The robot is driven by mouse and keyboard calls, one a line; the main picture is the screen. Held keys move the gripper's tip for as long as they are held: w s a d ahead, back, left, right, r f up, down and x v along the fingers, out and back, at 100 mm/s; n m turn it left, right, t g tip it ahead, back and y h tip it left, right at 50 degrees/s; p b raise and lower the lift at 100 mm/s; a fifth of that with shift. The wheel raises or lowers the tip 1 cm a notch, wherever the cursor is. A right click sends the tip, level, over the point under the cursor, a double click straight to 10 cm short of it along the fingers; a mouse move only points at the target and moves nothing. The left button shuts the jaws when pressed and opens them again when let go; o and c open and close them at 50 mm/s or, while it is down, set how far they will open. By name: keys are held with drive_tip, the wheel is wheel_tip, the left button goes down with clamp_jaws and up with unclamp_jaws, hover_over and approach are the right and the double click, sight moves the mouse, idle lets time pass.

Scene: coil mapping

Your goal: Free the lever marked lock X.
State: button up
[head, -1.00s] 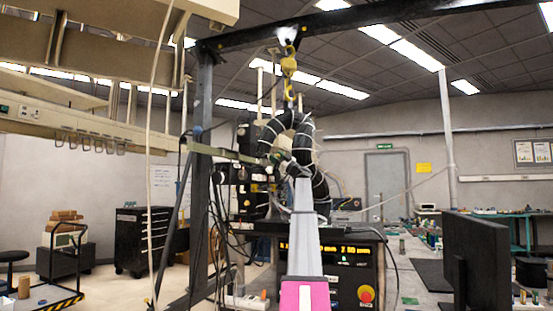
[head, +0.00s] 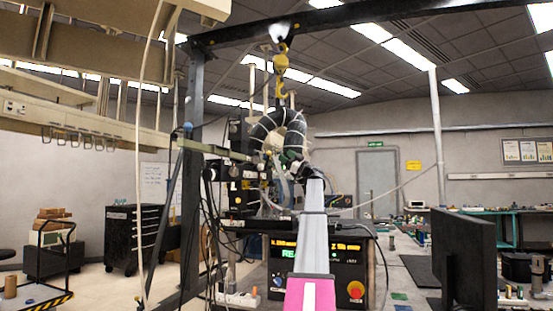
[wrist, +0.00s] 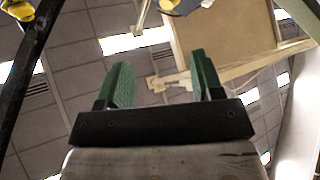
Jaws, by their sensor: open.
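I cannot make out a lever marked lock X in either view. The black coil (head: 265,130), wrapped with white bands, stands on the bench rig in the middle of the head view. My gripper (wrist: 158,60) is open and empty in the wrist view, its two green fingers wide apart with ceiling behind them. In the head view, my arm reaches up in front of the coil, and the fingers are too small and cluttered there to tell their contact with anything.
A yellow hook (head: 281,65) hangs from the dark overhead beam (head: 370,14) above the coil. A control box (head: 356,272) with a lit display and red button sits below. A monitor (head: 465,255) stands right; a black tool cabinet (head: 140,235) stands left.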

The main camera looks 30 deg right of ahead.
drive_tip(key=shift+s+d, duration=0.55)
drive_tip(key=shift+s, duration=0.3)
drive_tip(key=shift+s+d, duration=0.55)
drive_tip(key=shift+s, duration=0.25)
drive_tip(key=shift+s, duration=0.1)
